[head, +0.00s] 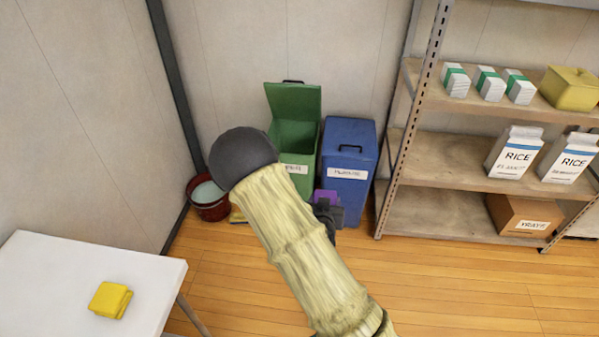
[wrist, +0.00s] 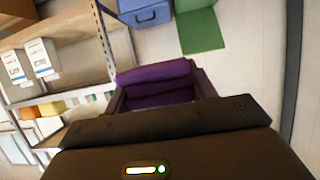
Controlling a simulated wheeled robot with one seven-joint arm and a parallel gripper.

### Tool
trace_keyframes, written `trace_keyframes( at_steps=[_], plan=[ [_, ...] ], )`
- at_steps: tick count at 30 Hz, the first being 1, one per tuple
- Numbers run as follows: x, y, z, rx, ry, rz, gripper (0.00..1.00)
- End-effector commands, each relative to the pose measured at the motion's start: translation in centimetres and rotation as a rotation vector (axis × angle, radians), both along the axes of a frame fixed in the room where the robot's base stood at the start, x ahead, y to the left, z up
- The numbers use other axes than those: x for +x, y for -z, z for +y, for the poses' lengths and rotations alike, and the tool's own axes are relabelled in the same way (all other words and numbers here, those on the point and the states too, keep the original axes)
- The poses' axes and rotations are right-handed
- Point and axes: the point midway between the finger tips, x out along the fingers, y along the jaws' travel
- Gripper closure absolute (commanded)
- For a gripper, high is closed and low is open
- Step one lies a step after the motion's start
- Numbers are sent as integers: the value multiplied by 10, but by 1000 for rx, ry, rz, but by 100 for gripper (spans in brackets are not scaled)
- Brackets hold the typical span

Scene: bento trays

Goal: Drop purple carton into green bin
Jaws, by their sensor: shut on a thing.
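The purple carton (head: 326,194) is held in my gripper (head: 325,205), in front of the bins in the head view. My arm hides part of it. In the wrist view the purple carton (wrist: 155,75) sits between the two fingers of my gripper (wrist: 160,92), which is shut on it. The green bin (head: 306,161) stands against the back wall with its lid (head: 294,102) raised and its opening showing. My arm covers its lower left part. In the wrist view green surfaces of the green bin (wrist: 200,32) show beyond the carton, upper right.
A blue bin (head: 350,150) with its lid shut stands right of the green one. A dark red bucket (head: 209,207) is to the left. A metal shelf (head: 440,105) with rice cartons is at right. A white table (head: 60,290) holds a yellow cloth (head: 110,300).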

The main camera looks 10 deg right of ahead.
Motion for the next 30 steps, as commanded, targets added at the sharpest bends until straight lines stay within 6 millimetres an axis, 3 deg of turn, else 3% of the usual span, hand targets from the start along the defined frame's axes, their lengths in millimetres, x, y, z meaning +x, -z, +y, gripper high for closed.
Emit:
trace_keyframes(
  at_steps=[5,11,24,30],
  plan=[
    [-2,7,1,-3,-23,6,66],
    [-10,30,3,-5,-86,8,66],
    [-60,86,2,-3,-251,7,66],
    [-79,101,0,0,-294,2,66]
  ],
)
